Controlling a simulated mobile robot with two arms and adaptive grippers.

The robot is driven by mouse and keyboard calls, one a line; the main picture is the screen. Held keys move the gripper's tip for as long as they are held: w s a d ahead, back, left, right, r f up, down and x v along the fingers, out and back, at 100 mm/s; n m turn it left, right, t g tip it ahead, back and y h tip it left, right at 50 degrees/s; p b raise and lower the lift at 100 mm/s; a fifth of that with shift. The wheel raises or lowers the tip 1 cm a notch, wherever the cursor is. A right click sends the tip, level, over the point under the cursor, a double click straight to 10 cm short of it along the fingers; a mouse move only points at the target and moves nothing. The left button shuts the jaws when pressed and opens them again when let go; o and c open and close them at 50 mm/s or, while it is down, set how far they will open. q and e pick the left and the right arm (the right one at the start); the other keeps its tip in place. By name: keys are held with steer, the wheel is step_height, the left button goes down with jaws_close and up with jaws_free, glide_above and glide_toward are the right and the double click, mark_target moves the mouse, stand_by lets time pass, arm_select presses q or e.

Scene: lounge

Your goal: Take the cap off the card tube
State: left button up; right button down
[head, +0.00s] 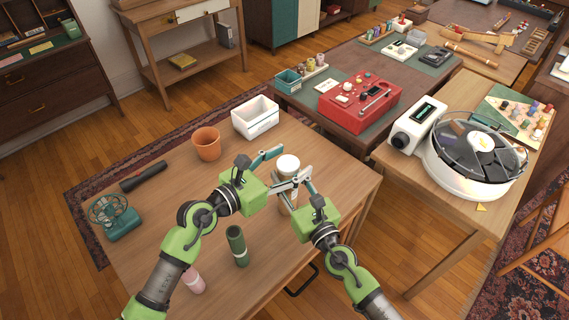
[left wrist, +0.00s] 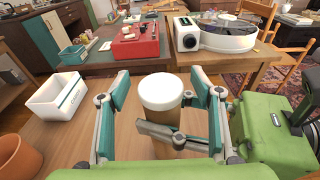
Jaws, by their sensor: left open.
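The card tube (head: 291,196) is upright, brown, with a white cap (head: 288,164) on its top. In the left wrist view the tube (left wrist: 161,116) and cap (left wrist: 160,91) stand centred ahead. My left gripper (head: 287,168) is open, with one teal finger on each side of the cap and a visible gap in the left wrist view (left wrist: 160,90). My right gripper (head: 297,192) is around the tube's body below the cap. One of its fingers lies across the tube in the left wrist view; its other finger is largely hidden. The tube's base is mostly hidden.
On the wooden table (head: 175,225) are a terracotta pot (head: 207,143), a white bin (head: 256,117), a black flashlight (head: 143,177), a teal fan (head: 115,217), a green cylinder (head: 237,245) and a pink one (head: 193,280).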

mark_target(288, 163)
arm_select(q)
steer(key=c, duration=1.4)
steer(key=shift+r, duration=0.1)
steer(key=shift+r, duration=1)
steer(key=shift+r, duration=2)
arm_select(e)
steer(key=c, duration=1.4)
jaws_free()
steer(key=shift+o, duration=0.2)
